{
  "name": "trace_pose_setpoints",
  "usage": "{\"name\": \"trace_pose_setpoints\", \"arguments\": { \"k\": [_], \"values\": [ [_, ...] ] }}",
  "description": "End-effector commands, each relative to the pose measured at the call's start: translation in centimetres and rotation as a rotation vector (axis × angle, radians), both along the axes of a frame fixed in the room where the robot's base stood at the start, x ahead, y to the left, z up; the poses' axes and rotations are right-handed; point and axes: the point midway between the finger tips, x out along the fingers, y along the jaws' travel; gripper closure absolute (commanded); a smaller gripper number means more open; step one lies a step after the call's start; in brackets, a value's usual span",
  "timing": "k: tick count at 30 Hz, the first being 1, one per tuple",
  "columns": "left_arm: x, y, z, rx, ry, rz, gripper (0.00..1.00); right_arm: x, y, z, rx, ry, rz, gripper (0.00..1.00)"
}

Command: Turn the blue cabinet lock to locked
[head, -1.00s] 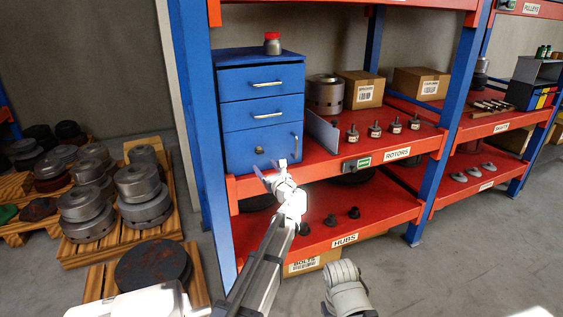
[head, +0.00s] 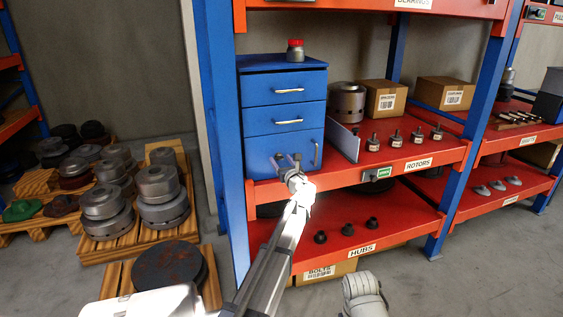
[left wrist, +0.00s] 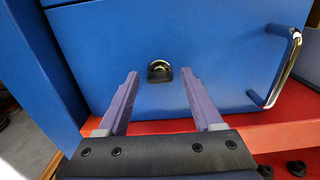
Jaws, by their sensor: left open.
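The blue cabinet (head: 285,112) stands on the red shelf, with two drawers above a larger bottom front. Its lock (left wrist: 159,71) is a dark round piece with a metal rim on the bottom front, seen in the left wrist view. My left gripper (head: 287,157) is open in front of this bottom front. In the left wrist view its two fingers (left wrist: 158,78) point at the cabinet, one on each side of the lock and apart from it. In the head view the gripper hides the lock.
A bar handle (left wrist: 284,68) stands out right of the lock. A grey plate (head: 343,141), a metal rotor (head: 347,101) and several small rotors stand right of the cabinet. A blue post (head: 220,140) is close on the left. A red-capped jar (head: 295,50) stands on top.

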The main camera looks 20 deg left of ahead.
Motion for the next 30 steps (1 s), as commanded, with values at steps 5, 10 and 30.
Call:
{"name": "trace_pose_setpoints", "arguments": {
  "k": [5,10,30],
  "values": [
    [0.1,0.08,0.0,0.0,0.0,0.0,0.32,0.0,0.0,0.0,0.0,0.0,0.0,1.0],
    [0.09,0.08,0.0,0.0,0.0,0.0,0.44,0.0,0.0,0.0,0.0,0.0,0.0,1.0],
    [0.07,0.07,-0.01,0.0,0.0,0.0,1.0,0.0,0.0,0.0,0.0,0.0,0.0,1.0]
  ]
}}
